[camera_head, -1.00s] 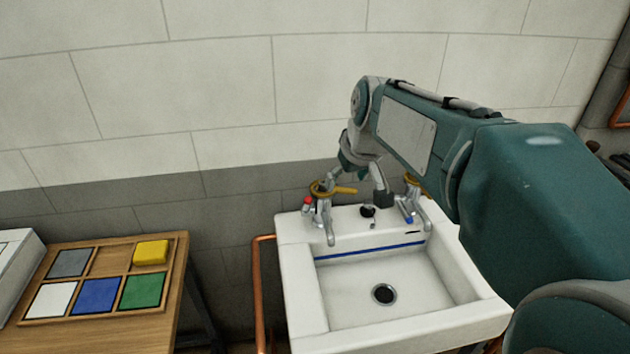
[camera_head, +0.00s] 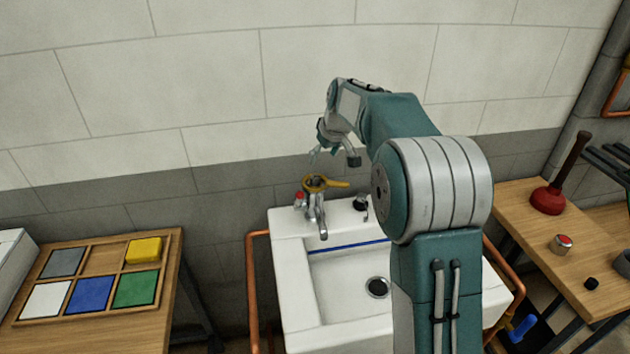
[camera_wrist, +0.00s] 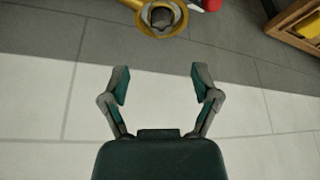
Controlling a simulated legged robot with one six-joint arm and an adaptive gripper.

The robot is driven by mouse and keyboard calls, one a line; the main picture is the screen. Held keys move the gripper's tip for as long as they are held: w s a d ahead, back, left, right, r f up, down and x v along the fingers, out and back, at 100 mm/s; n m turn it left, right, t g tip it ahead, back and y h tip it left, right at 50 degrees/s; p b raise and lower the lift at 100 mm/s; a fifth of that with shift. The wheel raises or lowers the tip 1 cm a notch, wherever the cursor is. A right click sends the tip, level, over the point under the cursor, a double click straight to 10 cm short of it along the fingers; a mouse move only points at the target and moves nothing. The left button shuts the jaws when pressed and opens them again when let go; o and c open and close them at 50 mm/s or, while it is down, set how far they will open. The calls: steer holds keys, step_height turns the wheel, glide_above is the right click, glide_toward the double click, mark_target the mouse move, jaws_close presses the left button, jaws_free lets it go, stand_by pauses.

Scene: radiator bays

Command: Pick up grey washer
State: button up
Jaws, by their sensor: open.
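I cannot make out a grey washer for certain in either view. On the left tap (camera_head: 316,205) of the white sink, a yellow ring-shaped tool (camera_head: 325,183) with a handle sits around the top. In the wrist view, this yellow ring (camera_wrist: 147,26) surrounds a grey piece (camera_wrist: 161,16), which may be the tap top or a washer. My gripper (camera_wrist: 160,78) is open with nothing between its fingers, and the ring lies beyond the fingertips. In the head view, my gripper (camera_head: 326,155) is small, above and close to the left tap.
The white sink (camera_head: 290,270) stands against the tiled wall. A wooden tray (camera_head: 172,262) with coloured squares and a yellow block (camera_head: 143,250) is on the left bench. Copper pipes flank the sink.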

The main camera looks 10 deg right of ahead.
mark_target(315, 177)
steer(key=x, duration=0.9)
steer(key=shift+s+f, duration=0.1)
steer(key=shift+f, duration=0.15)
steer(key=c, duration=0.9)
